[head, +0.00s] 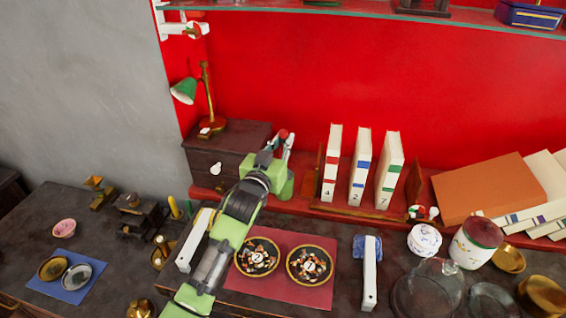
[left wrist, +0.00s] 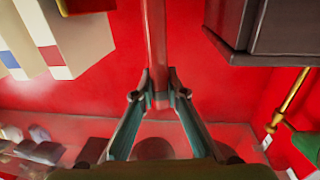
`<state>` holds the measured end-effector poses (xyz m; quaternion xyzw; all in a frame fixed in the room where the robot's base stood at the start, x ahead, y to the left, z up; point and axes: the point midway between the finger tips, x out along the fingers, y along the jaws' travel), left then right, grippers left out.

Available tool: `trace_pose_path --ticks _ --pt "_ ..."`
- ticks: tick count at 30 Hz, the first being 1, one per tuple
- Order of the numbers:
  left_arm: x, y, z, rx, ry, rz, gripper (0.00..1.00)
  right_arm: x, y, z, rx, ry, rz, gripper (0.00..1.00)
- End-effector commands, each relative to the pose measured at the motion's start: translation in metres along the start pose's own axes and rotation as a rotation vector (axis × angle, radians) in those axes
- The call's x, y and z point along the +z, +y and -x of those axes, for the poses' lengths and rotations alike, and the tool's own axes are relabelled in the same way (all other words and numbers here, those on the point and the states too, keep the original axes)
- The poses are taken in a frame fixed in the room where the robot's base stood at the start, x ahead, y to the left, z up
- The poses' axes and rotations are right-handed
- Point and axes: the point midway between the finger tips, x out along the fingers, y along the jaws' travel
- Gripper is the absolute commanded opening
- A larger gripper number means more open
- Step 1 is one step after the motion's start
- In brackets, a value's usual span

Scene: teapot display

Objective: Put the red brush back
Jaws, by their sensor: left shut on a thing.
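My left arm comes in from the lower left in the head view and reaches to the red back ledge. Its gripper (head: 284,146) is beside the dark wooden drawer box, to the left of the white books. The fingers (left wrist: 159,90) are shut on the red brush (left wrist: 156,45), whose straight red shaft runs between the fingertips in the left wrist view. A small red part of the brush (head: 282,134) shows at the gripper in the head view; the rest is hidden or cut off. The right gripper is not in view.
The drawer box (head: 226,150) bears a green lamp (head: 184,91). White numbered books (head: 359,168) stand in a rack to its right. A red mat (head: 290,298) with two patterned bowls lies in front. A glass shelf (head: 350,13) runs above.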

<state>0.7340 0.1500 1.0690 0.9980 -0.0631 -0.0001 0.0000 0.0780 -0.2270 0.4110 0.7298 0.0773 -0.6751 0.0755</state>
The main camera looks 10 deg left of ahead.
Motion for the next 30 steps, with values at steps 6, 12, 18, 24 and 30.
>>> trace_pose_path --ticks 6,12,18,24,30 --pt "0.023 0.000 0.000 0.000 -0.002 0.002 0.00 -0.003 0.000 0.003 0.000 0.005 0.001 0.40" --pt "0.048 0.000 0.000 0.000 0.001 0.001 0.00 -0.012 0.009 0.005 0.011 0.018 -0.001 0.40" --pt "0.051 0.000 0.000 0.000 0.003 0.000 0.00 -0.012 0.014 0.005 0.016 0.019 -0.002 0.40" --pt "0.055 0.000 0.000 0.000 0.002 0.001 0.00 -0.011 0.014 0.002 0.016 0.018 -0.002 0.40" --pt "0.054 0.000 0.000 0.000 0.002 0.001 0.29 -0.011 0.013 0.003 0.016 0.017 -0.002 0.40"
